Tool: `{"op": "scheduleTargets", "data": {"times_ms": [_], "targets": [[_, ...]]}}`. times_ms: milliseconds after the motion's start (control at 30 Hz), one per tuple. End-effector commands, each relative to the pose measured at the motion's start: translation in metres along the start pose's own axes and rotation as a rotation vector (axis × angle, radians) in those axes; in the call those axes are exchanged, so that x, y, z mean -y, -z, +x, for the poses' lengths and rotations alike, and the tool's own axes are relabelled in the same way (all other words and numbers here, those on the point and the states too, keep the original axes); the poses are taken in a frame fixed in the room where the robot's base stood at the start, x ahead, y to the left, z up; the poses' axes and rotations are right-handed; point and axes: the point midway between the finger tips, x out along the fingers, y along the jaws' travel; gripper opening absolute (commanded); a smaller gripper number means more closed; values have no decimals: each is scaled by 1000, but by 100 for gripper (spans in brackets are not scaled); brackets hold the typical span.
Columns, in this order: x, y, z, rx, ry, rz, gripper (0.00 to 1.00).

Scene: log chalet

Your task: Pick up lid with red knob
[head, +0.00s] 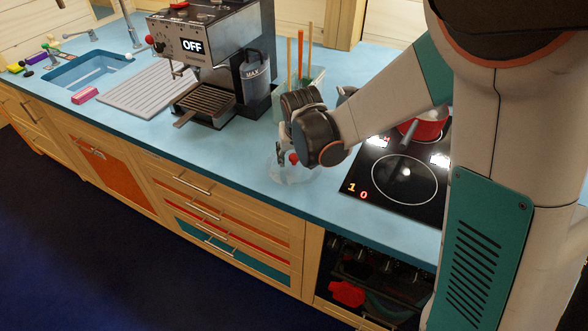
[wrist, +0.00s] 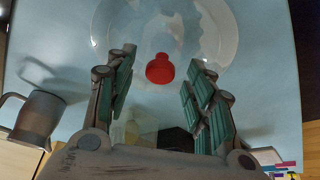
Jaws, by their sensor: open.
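The lid (wrist: 222,32) is clear, round and glassy, with a red knob (wrist: 160,68) at its middle. In the head view the lid (head: 291,176) lies on the blue counter left of the cooktop, and its knob (head: 293,158) is partly hidden by my gripper. My gripper (head: 281,156) is just above the lid. In the wrist view my gripper (wrist: 158,82) is open, with the red knob between and slightly beyond the two fingers. Gaps show on both sides of the knob.
A coffee machine (head: 210,62) stands behind and left on the counter (head: 150,143). A black cooktop (head: 385,195) with a red pot (head: 424,130) is on the right. A holder with utensils (head: 300,55) stands behind my gripper. A metal jug (wrist: 38,118) shows at the wrist view's left.

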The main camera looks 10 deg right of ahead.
Motion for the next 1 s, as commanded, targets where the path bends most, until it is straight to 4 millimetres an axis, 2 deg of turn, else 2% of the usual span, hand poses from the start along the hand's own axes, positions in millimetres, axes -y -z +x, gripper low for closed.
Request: {"op": "scheduleTargets", "data": {"times_ms": [200,267,433,767,1000], "targets": [[0,0,1,0,0,0,49],[0,0,1,0,0,0,37],[0,0,1,0,0,0,0],[0,1,0,0,0,0,0],[0,7,-16,0,0,0,0]]}}
